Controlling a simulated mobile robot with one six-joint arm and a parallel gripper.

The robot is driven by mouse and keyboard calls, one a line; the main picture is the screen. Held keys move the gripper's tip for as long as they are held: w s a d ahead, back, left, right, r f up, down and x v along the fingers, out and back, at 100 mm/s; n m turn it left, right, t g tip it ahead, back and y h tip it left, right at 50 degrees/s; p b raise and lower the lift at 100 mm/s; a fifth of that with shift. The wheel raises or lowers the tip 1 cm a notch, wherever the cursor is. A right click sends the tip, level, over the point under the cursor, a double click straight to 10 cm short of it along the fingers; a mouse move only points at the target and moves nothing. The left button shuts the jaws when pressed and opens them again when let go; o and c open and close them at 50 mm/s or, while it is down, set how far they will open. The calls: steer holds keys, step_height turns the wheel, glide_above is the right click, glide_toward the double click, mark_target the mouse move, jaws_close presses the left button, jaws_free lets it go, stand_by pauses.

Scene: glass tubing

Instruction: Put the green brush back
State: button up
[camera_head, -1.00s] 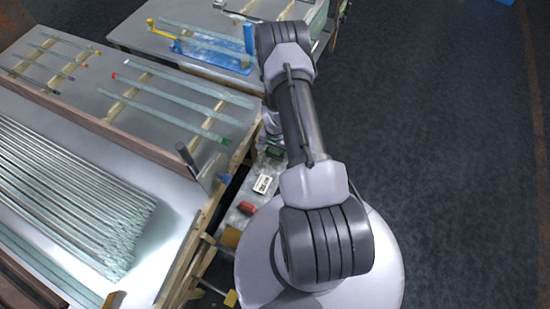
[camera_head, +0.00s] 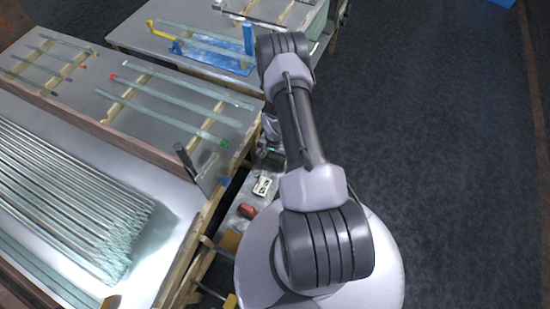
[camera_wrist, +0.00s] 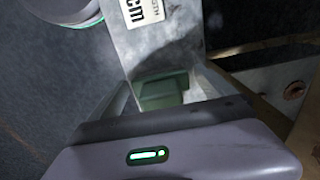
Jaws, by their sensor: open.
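A green block-shaped thing, which looks like the green brush (camera_wrist: 163,90), lies on a grey metal surface in the wrist view. It shows in the gap between the fingers of my gripper (camera_wrist: 165,80), which is open. I cannot tell whether either finger touches it. In the head view a small dark green shape (camera_head: 276,157) shows beside my arm, at the far end of a narrow grey shelf (camera_head: 233,218). My gripper is mostly hidden behind my arm there. Bristles are not visible.
On the shelf lie a white labelled block (camera_head: 262,187) and a red thing (camera_head: 247,210). Left of it, a table (camera_head: 178,205) holds many glass tubes (camera_head: 70,195). Further tubes lie on wooden strips behind. A blue stand (camera_head: 248,40) is at the back. Dark floor is open at right.

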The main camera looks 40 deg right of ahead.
step_height(320, 180, up, 12)
steer(key=p, duration=0.4)
